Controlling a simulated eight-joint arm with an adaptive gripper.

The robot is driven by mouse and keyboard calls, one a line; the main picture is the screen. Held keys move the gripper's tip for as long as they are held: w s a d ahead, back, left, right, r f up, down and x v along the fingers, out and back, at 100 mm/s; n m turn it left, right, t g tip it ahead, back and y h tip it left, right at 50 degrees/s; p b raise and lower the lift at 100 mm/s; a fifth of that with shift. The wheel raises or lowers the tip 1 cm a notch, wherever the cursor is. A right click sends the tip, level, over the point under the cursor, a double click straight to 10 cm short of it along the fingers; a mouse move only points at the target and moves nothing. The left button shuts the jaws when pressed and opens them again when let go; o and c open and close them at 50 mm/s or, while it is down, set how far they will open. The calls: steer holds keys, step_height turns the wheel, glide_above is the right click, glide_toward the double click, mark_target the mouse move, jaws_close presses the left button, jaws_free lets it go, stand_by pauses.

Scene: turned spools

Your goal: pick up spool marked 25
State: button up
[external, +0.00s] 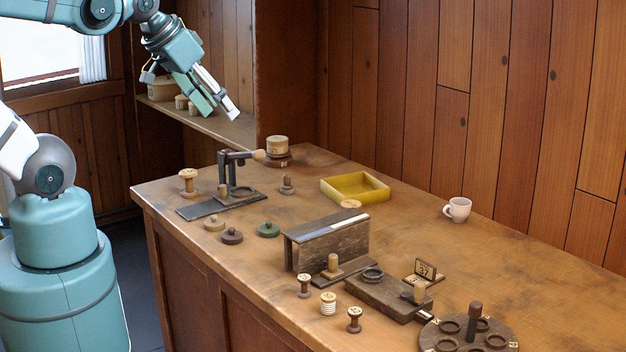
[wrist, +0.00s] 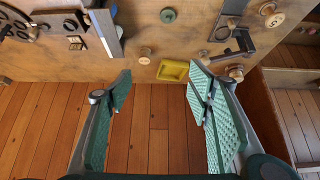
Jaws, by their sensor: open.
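Several turned spools stand on the wooden workbench (external: 440,235), and I cannot read a 25 on any of them. A pale spool (external: 188,182) stands at the bench's left end and likely shows in the wrist view (wrist: 272,16). Along the front stand a brown spool (external: 305,285), a spool wound with white (external: 328,303) and a dark brown spool (external: 354,320). My gripper (external: 222,108) is open and empty, high above the bench's back left; its spread fingers show in the wrist view (wrist: 160,88).
A dark press (external: 235,175), yellow tray (external: 355,187), upright dark board (external: 328,242), block with a 37 card (external: 425,270), round holder with a post (external: 470,335) and white cup (external: 458,209) occupy the bench. A shelf (external: 225,128) lies below my gripper. The right side is mostly clear.

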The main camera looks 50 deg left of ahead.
steer(key=shift+a, duration=0.1)
steer(key=n+g+b, duration=0.3)
steer(key=n+g, duration=0.4)
steer(key=n, duration=1.1)
glide_above(183, 172)
steer(key=f, duration=2.4)
steer(key=shift+w+f, duration=0.2)
steer(key=shift+f, duration=0.05)
steer(key=shift+s+a+f+n, duration=0.1)
steer(key=shift+a+f+n, duration=0.05)
steer(key=shift+f+n, duration=0.15)
steer(key=shift+f, duration=0.1)
steer(key=shift+f, duration=1.2)
